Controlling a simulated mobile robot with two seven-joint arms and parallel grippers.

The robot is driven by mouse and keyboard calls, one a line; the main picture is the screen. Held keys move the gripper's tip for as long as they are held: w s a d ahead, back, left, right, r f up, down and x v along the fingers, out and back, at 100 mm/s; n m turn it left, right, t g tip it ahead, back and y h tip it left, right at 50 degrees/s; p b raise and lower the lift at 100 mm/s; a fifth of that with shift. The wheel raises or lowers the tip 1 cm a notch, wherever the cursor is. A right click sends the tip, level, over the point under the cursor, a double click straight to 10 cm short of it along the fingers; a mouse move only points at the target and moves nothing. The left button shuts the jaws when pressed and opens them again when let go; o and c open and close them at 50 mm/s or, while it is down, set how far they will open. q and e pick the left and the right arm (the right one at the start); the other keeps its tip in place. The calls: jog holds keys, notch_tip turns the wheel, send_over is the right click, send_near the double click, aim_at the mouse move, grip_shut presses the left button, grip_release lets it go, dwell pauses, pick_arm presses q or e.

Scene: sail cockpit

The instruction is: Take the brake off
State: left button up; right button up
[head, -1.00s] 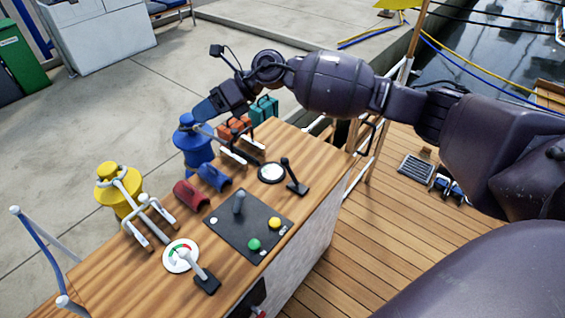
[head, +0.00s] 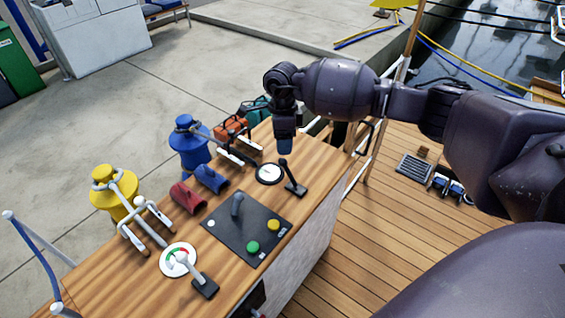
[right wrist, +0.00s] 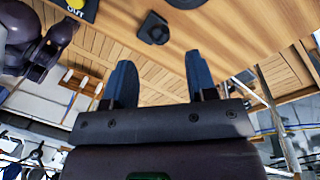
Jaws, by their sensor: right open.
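A black lever (head: 289,175) with a round knob stands on a flat base near the right edge of the wooden console (head: 225,270). Its base (right wrist: 152,28) seems to show in the right wrist view. A second lever with a pale knob (head: 182,258) stands beside a red-and-green dial. A grey stick (head: 237,205) rises from the black panel. I cannot read which one is the brake. My right gripper (head: 285,149) points down just above the black lever, apart from it as far as I can tell. Its blue fingers (right wrist: 160,82) are spread and empty. My left gripper is out of view.
The black panel (head: 228,237) carries a green button (head: 253,246) and a yellow button (head: 273,225). A round white gauge (head: 269,174) lies beside the black lever. Blue (head: 189,148) and yellow (head: 112,197) winches line the far side, with clutches and small cases near them.

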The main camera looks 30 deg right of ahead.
aim_at(283, 159)
jog(key=f, duration=0.4)
jog(key=f+b, duration=0.1)
jog(key=f, duration=0.1)
jog(key=shift+s+a, duration=0.2)
jog(key=shift+s, duration=0.15)
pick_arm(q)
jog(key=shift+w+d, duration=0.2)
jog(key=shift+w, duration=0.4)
pick_arm(e)
jog(key=shift+f, duration=0.75)
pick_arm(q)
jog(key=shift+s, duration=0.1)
pick_arm(e)
jog(key=shift+c, duration=0.5)
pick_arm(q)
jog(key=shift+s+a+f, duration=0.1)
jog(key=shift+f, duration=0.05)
pick_arm(e)
grip_shut()
